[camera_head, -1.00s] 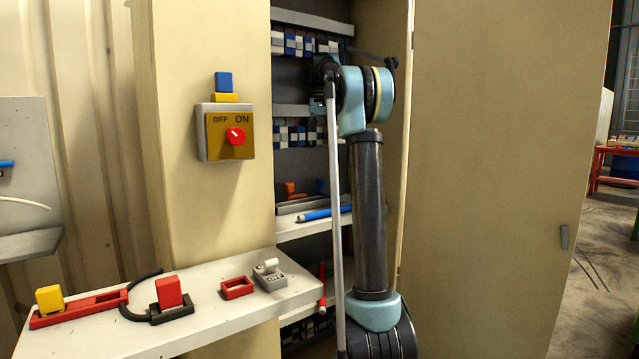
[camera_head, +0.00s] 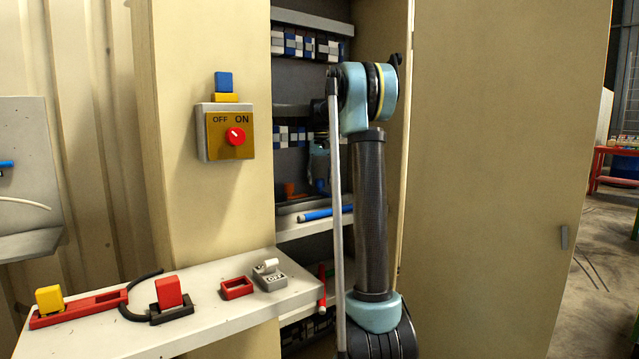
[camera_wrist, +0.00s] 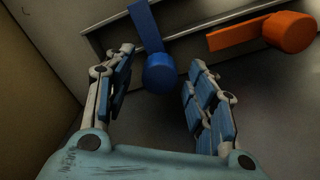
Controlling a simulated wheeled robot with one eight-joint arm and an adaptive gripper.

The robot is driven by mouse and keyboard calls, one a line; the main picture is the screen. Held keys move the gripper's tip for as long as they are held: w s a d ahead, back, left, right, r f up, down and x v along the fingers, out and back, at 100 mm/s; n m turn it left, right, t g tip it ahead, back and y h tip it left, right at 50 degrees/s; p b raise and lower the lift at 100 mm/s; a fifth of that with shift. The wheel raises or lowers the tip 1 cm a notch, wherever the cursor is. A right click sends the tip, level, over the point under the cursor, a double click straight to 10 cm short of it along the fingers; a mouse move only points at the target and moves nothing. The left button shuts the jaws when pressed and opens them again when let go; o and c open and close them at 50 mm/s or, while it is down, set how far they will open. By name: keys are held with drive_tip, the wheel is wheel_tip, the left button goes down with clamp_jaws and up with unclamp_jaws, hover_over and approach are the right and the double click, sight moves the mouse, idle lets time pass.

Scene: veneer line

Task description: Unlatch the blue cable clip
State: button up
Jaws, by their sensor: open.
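The blue cable clip (camera_wrist: 160,72) shows in the wrist view as a round blue knob with a flat blue bar reaching up and to the left. My gripper (camera_wrist: 158,68) is open, with one finger on each side of the blue knob. I cannot tell whether either finger touches it. In the head view my arm reaches into the open cabinet, and the gripper (camera_head: 318,150) is partly hidden there behind the arm. The blue clip is hard to make out in that view.
An orange clip (camera_wrist: 288,32) sits right of the blue one on a grey rail. A shelf (camera_head: 290,228) with a blue rod (camera_head: 325,213) lies below my gripper. The cabinet door (camera_head: 500,180) stands at the right. A white ledge (camera_head: 215,318) holds red locks and a switch.

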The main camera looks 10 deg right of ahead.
drive_tip(key=shift+f, duration=0.45)
